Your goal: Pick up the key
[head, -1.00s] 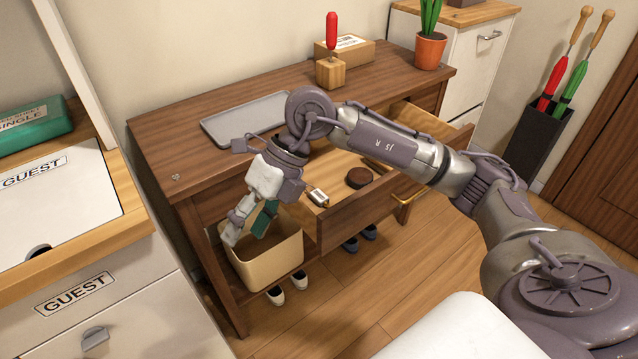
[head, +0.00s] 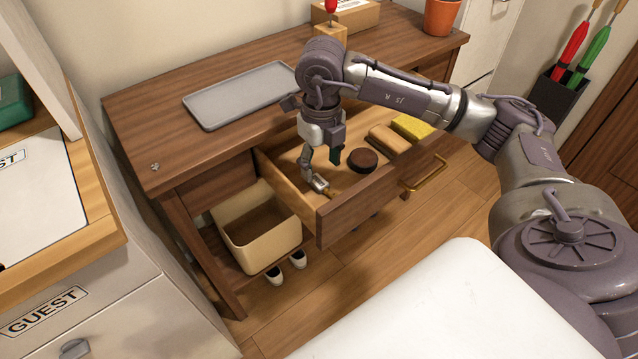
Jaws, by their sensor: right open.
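A small grey metallic item (head: 155,167) lies on the left front corner of the wooden desk (head: 150,120); it is too small for me to tell whether it is the key. My right gripper (head: 326,172) is open and points down into the pulled-out drawer (head: 345,215). A small silver-and-brown item (head: 329,192) lies in the drawer by its fingertips, partly hidden; I cannot tell what it is or whether the gripper touches it. My left gripper is not in view.
The drawer also holds a dark round item (head: 362,160), a tan block (head: 390,139) and a yellow sponge-like block (head: 412,127). A grey tray (head: 240,95) lies on the desk. A beige bin (head: 262,250) and white shoes (head: 285,265) stand below.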

